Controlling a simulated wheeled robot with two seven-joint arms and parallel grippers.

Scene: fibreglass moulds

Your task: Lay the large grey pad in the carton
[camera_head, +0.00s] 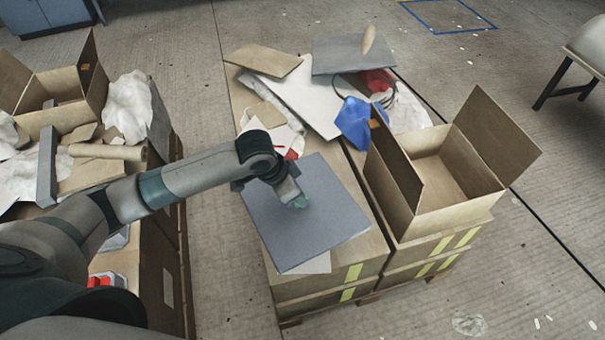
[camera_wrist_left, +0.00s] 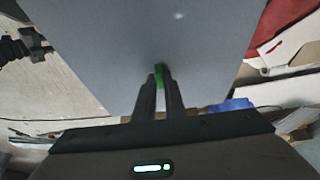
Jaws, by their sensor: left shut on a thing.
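The large grey pad (camera_head: 318,231) is flat and square and lies over the near part of the stacked cartons in the head view. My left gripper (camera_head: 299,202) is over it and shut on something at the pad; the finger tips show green. In the left wrist view the pad (camera_wrist_left: 150,50) fills the middle and the gripper fingers (camera_wrist_left: 160,72) reach to it. Whether the pad is lifted or resting is hard to tell. The open carton (camera_head: 443,192) stands to the right, flaps up, with its visible inside empty. My right gripper is not in view.
Another grey sheet (camera_head: 337,54), a cardboard piece (camera_head: 264,60), white boards and a blue cloth (camera_head: 355,122) lie behind the pad. The carton's tall left flap (camera_head: 396,165) stands between pad and carton. A cluttered pallet with another open box (camera_head: 62,115) is at left.

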